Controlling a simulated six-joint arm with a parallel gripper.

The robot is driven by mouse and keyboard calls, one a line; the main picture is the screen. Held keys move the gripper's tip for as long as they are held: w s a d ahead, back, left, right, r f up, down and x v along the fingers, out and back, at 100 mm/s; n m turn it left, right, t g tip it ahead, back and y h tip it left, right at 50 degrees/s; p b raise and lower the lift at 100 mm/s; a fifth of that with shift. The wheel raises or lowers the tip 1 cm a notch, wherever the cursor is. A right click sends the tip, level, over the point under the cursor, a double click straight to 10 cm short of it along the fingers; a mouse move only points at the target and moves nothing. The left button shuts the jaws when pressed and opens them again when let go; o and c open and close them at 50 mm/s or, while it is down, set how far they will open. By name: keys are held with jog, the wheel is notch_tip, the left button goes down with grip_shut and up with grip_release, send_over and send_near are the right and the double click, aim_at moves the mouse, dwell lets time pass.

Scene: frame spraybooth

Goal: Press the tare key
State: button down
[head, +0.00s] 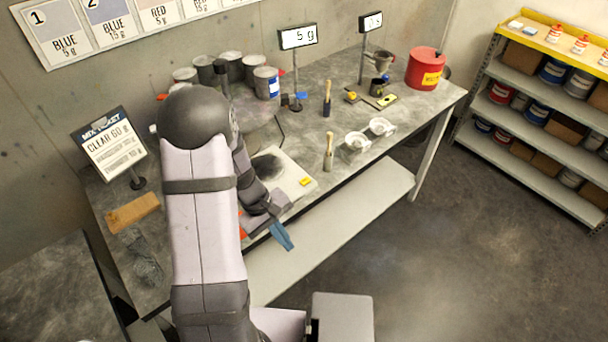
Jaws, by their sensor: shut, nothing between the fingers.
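The scale (293,175) is a pale flat box with a dark round patch on top, on the grey bench. A small yellow key (305,182) shows near its right corner; I cannot read its label. A display (298,37) on a post behind the scale reads "5 g". My gripper (284,240) is shut and empty, with blue fingers pointing down and right. In the picture it is below the scale, near the bench's front edge, and apart from the yellow key. My arm hides the scale's left part.
Several paint cans (266,82) stand behind the scale. Two brushes (328,152) stand upright to its right, near two white cups (357,141). A red can (426,68) is at the far right end. A ticket (108,143) reads "CLEAR 60 g". Floor (430,240) is clear at right.

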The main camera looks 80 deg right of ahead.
jog(key=s+d+r+n+g+h, duration=0.1)
jog(key=s+d+n+h, duration=0.25)
jog(key=d, duration=0.75)
notch_tip(320, 180, up, 7)
jog(key=n+h, duration=0.5)
jog(key=n, duration=0.3)
send_over(302, 182)
jog(key=shift+r+m, duration=0.1)
jog(key=shift+m, duration=0.15)
jog(key=shift+a, duration=0.1)
notch_tip(302, 182, down, 7)
jog(key=b, duration=0.5)
jog(key=shift+f+b, duration=0.2)
jog(key=shift+b, duration=0.15)
jog(key=shift+f+b, duration=0.7)
jog(key=shift+b, duration=0.15)
jog(key=shift+f+b, duration=0.9)
jog(key=shift+b, duration=0.3)
jog(key=shift+r, duration=0.1)
dwell(0.4)
jog(key=shift+r+p, duration=0.5)
jog(key=shift+r, duration=0.3)
